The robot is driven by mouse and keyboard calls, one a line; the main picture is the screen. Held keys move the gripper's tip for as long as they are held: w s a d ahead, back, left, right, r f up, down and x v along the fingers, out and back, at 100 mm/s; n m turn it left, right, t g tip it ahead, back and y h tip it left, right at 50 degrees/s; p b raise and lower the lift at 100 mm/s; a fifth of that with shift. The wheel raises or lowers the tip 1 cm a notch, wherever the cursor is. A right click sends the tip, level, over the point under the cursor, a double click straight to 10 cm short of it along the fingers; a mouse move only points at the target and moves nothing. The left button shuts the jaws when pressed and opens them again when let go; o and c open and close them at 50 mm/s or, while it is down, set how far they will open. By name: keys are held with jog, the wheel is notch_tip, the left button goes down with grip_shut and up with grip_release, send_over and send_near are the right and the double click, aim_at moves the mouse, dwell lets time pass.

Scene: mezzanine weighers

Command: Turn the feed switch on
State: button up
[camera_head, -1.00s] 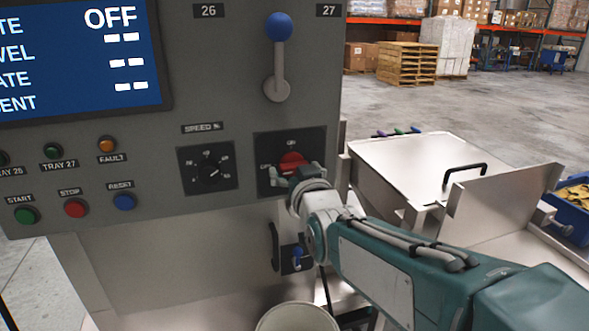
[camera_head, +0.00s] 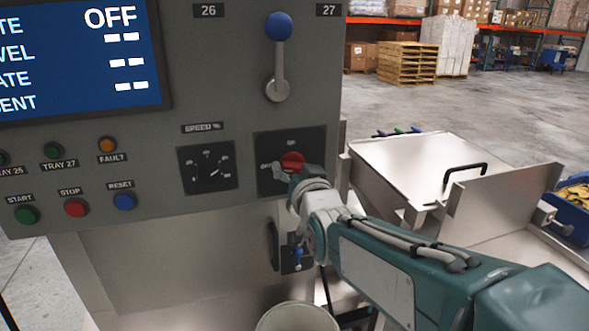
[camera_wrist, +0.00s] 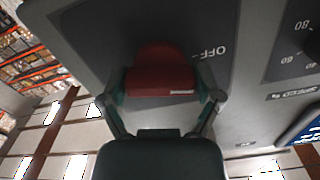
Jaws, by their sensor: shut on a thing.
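The red feed switch (camera_head: 291,161) is a rotary knob on a dark square plate (camera_head: 316,142) on the grey panel, right of the speed dial. My gripper (camera_head: 284,174) is at the knob, with its fingers on either side of it, and covers the lower part of the plate. In the wrist view the red knob (camera_wrist: 160,66) sits between the fingers of my gripper (camera_wrist: 163,92), which is shut on it. An OFF label shows beside the knob there. The knob's exact angle is hard to tell. The blue screen (camera_head: 75,62) reads OFF at the top.
A blue-knobbed lever (camera_head: 279,58) stands above the switch. The speed dial (camera_head: 208,168) and several coloured buttons lie to the left. A small blue-handled valve (camera_head: 298,256) and a pale bucket (camera_head: 297,318) are below. A metal tray (camera_head: 415,170) is at the right.

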jog(key=m, duration=0.4)
jog(key=shift+m, duration=0.3)
jog(key=m, duration=0.3)
jog(key=shift+m, duration=0.4)
jog(key=m, duration=0.4)
jog(key=shift+f, duration=0.1)
jog(key=shift+m, duration=1.5)
jog(key=shift+f, duration=0.15)
jog(key=o, duration=0.9)
jog(key=shift+s, duration=0.15)
